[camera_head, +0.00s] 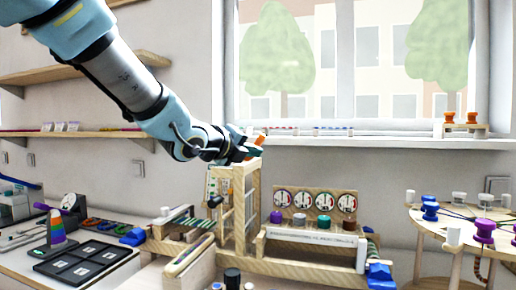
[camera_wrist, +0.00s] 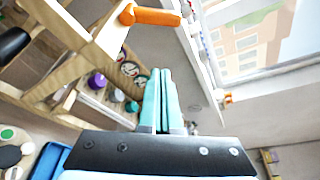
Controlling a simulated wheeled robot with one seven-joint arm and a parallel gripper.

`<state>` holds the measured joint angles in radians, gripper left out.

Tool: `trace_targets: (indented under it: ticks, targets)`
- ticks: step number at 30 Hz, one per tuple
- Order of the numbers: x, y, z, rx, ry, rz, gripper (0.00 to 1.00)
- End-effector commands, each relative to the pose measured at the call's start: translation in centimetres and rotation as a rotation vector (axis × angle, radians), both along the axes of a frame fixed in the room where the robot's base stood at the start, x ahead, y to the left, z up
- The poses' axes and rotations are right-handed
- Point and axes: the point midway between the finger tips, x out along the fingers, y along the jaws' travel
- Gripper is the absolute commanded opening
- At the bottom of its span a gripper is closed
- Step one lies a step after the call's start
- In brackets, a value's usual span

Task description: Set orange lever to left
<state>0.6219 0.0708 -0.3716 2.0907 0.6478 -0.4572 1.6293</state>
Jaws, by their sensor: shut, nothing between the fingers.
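The orange lever (camera_wrist: 155,17) sticks out from the top of a wooden frame (camera_wrist: 103,35) in the wrist view, pointing right. In the head view a bit of the orange lever (camera_head: 259,139) shows at the top of the wooden tower, beside my gripper (camera_head: 250,150). My gripper (camera_wrist: 160,72) has its two teal fingers together, with nothing between them. In the wrist view the fingertips lie below the lever and apart from it. Whether they touch it in the head view I cannot tell.
A wooden rack with several coloured knobs (camera_head: 323,222) and round dials stands right of the tower. A round table with spools (camera_head: 484,231) is at the right. The window sill (camera_head: 390,142) runs behind. Open air lies right of the tower top.

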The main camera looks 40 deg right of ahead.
Motion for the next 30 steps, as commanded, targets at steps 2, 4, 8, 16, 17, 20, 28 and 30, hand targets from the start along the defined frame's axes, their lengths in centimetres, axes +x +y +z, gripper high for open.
trace_targets:
  ticks: [2, 4, 8, 16, 17, 20, 28, 30]
  targets:
    - [-0.2, -0.2, 0.2, -0.003, -0.013, -0.009, 0.00]
    - [-0.3, -0.2, 0.3, -0.004, -0.016, -0.011, 0.00]
    - [-0.3, -0.2, 0.3, -0.003, -0.015, -0.010, 0.00]
    - [0.0, -0.9, 0.1, -0.003, -0.012, -0.010, 0.00]
    - [0.1, -1.2, 0.1, -0.003, -0.011, -0.009, 0.00]
    - [0.5, -2.6, -0.2, -0.003, -0.009, -0.010, 0.00]
    - [1.9, -7.4, -1.1, -0.001, -0.009, -0.010, 0.00]
    - [2.3, -8.7, -1.3, -0.002, -0.009, -0.011, 0.00]
